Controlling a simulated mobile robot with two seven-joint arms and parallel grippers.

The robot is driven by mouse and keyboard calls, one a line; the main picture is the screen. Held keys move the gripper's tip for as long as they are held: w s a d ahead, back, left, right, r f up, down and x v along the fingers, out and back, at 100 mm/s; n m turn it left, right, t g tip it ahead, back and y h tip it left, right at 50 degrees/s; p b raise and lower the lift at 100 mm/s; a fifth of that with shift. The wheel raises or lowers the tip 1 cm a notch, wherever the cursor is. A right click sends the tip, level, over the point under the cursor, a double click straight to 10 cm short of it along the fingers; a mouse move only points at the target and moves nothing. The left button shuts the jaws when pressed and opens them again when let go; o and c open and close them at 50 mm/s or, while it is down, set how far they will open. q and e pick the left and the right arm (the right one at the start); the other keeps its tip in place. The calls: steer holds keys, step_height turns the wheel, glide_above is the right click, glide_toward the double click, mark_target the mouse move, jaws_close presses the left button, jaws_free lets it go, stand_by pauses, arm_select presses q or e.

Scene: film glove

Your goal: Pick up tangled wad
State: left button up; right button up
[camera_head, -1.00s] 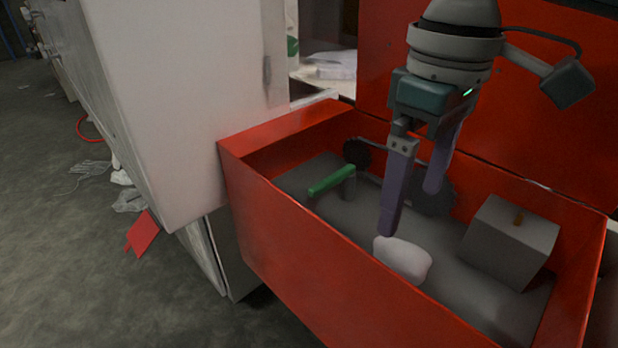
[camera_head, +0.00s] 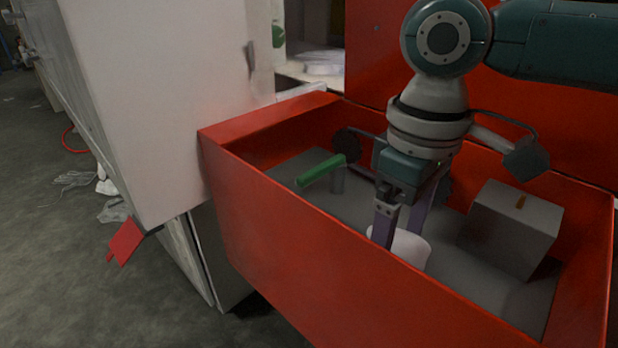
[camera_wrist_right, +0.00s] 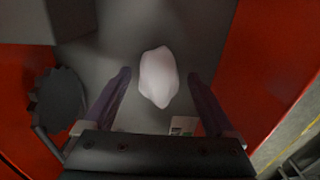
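The wad is a whitish, rounded lump (camera_head: 411,249) on the grey floor of the red open box, near its front wall. In the right wrist view the wad (camera_wrist_right: 159,77) lies ahead of and between the two fingertips. My right gripper (camera_head: 396,232) points down into the box, with its purple fingers spread beside the wad. In the right wrist view the gripper (camera_wrist_right: 160,78) is open, with gaps between both fingers and the wad. The near finger hides part of the wad in the head view. My left gripper is not in view.
The red box (camera_head: 300,235) has walls around the wad. A grey block (camera_head: 511,228) stands to the right and a green-handled part (camera_head: 321,170) to the left. A dark toothed wheel (camera_wrist_right: 59,98) is near the gripper. A white cabinet (camera_head: 160,100) stands left.

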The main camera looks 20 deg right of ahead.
steer(key=c, duration=1.2)
